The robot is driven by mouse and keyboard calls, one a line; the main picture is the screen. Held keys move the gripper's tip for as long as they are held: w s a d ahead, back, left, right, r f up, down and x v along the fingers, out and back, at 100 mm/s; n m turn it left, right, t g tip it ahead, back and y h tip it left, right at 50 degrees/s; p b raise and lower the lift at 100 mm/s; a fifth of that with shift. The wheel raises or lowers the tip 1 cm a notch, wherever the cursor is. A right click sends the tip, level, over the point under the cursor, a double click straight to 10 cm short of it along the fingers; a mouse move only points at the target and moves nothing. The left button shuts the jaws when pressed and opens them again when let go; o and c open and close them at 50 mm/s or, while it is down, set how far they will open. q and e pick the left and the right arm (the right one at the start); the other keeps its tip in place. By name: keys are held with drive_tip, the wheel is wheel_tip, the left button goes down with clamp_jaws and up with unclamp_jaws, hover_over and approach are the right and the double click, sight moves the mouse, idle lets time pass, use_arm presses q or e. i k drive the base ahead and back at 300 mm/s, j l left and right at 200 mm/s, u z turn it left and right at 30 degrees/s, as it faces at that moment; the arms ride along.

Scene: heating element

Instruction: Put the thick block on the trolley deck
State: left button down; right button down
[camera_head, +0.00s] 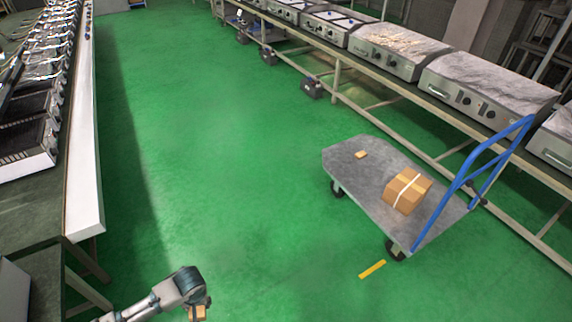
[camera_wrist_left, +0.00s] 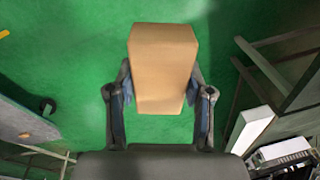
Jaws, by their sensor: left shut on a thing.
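My left gripper (camera_head: 197,308) is at the bottom of the head view, over the green floor. It is shut on a tan block (camera_wrist_left: 162,65), which the left wrist view shows between its two fingers. Only a small part of the block (camera_head: 199,314) shows in the head view. The trolley (camera_head: 355,185) stands to the right, apart from the gripper, with a grey deck and a blue handle. A taped cardboard box (camera_head: 407,190) and a small thin tan piece (camera_head: 361,155) lie on its deck. My right gripper is not in view.
A long bench with steel appliances (camera_head: 395,48) runs behind the trolley. Another bench (camera_head: 84,150) with a white edge runs along the left. A yellow strip (camera_head: 372,269) lies on the floor near the trolley. The green floor between is clear.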

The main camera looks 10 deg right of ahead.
sight(384, 187)
drive_tip(key=i+z, duration=0.15)
drive_tip(key=z, duration=0.25)
drive_tip(key=i+z, duration=0.15)
drive_tip(key=z, duration=0.25)
drive_tip(key=i+z, duration=0.1)
drive_tip(key=z, duration=0.3)
drive_tip(key=i+j+z, duration=0.1)
drive_tip(key=z, duration=0.3)
drive_tip(key=i+j+z, duration=0.15)
drive_tip(key=z, duration=0.25)
drive_tip(key=i+j+z, duration=0.35)
drive_tip(key=j, duration=0.2)
drive_tip(key=i+j+z, duration=0.1)
drive_tip(key=j+z, duration=0.25)
drive_tip(key=j, duration=0.25)
drive_tip(key=i+j+z, duration=0.15)
drive_tip(key=j+z, duration=0.2)
drive_tip(key=j, duration=0.3)
drive_tip(key=j+z, duration=0.35)
drive_tip(key=j, duration=0.3)
